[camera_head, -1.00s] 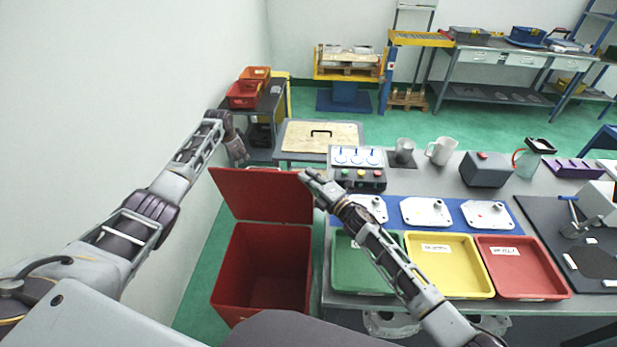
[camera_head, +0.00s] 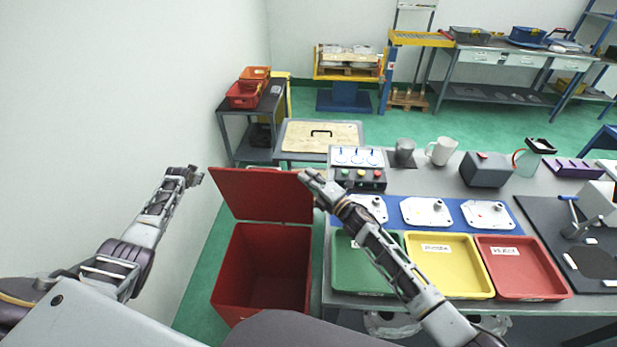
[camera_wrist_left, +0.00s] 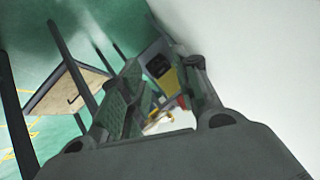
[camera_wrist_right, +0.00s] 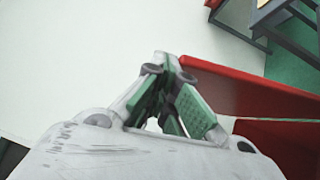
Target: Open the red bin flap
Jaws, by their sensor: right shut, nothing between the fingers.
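The red bin (camera_head: 262,268) stands at the left end of the workbench, and its dark inside shows. Its red flap (camera_head: 263,196) stands raised and tilted back at the bin's rear edge. My right gripper (camera_head: 305,176) is shut and empty beside the flap's upper right corner; I cannot tell whether it touches. In the right wrist view the closed fingers (camera_wrist_right: 170,90) are left of the red flap (camera_wrist_right: 245,92). My left gripper (camera_head: 192,172) is left of the flap, near the white wall and clear of the bin. In the left wrist view its fingers (camera_wrist_left: 160,90) are apart and empty.
Green (camera_head: 352,280), yellow (camera_head: 450,283) and red (camera_head: 525,285) trays stand on the workbench right of the bin. A control box (camera_head: 358,180) sits behind them. The wall (camera_head: 120,90) borders my left arm. A small table (camera_head: 315,128) stands behind the flap.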

